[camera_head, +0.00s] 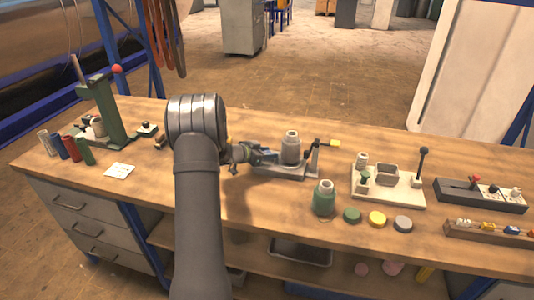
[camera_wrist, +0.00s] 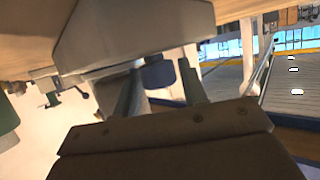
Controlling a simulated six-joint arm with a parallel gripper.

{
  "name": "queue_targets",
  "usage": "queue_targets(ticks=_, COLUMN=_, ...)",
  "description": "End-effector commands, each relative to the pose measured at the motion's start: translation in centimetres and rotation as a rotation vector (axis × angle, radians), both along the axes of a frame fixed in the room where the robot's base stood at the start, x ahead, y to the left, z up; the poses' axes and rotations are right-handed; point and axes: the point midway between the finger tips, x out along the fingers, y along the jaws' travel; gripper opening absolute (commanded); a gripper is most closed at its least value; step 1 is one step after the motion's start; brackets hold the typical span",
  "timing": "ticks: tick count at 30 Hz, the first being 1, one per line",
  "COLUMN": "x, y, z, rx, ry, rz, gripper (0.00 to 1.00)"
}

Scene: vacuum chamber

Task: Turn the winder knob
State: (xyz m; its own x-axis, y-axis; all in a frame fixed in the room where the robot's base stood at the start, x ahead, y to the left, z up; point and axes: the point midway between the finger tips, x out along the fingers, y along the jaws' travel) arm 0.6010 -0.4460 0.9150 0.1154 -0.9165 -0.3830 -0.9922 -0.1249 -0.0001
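A small device with a grey base (camera_head: 285,172), a grey spool-like cylinder (camera_head: 290,149) and an upright dark bracket (camera_head: 315,152) stands mid-bench in the head view. It appears to be the winder. A yellow piece (camera_head: 335,143) shows just right of its bracket; I cannot tell which part is the knob. My gripper (camera_head: 272,156) is low at the device's left side, and contact cannot be made out. In the wrist view my gripper's two fingers (camera_wrist: 160,72) stand apart. A dark blue shape shows between them, perhaps only background.
Left are a green press (camera_head: 106,112), several coloured cylinders (camera_head: 70,147) and a white card (camera_head: 119,170). Right are a green bottle (camera_head: 324,198), round discs (camera_head: 377,219), a cream fixture (camera_head: 388,191) with a black lever and a dark switch box (camera_head: 480,195).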

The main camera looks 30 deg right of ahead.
Motion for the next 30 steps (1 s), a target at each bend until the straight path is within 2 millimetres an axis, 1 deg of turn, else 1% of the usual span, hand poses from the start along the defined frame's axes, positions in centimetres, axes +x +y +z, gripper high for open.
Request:
queue_targets(ticks=3, x=0.0, y=0.02, z=0.01, rx=0.0, ry=0.0, rz=0.0, gripper=0.39)
queue_targets(ticks=4, x=0.0, y=0.02, z=0.01, rx=0.0, ry=0.0, rz=0.0, gripper=0.37)
queue_targets(ticks=6, x=0.0, y=0.03, z=0.01, rx=0.0, ry=0.0, rz=0.0, gripper=0.23)
queue_targets(ticks=9, x=0.0, y=0.03, z=0.01, rx=0.0, ry=0.0, rz=0.0, gripper=0.07)
queue_targets(ticks=13, x=0.06, y=0.01, z=0.05, rx=-0.003, ry=-0.002, rz=-0.015, gripper=0.07)
queue_targets(ticks=21, x=0.05, y=-0.05, z=0.08, rx=-0.002, ry=-0.003, rz=-0.135, gripper=0.07)
queue_targets(ticks=30, x=0.0, y=-0.01, z=0.06, rx=-0.001, ry=-0.001, rz=-0.141, gripper=0.07)
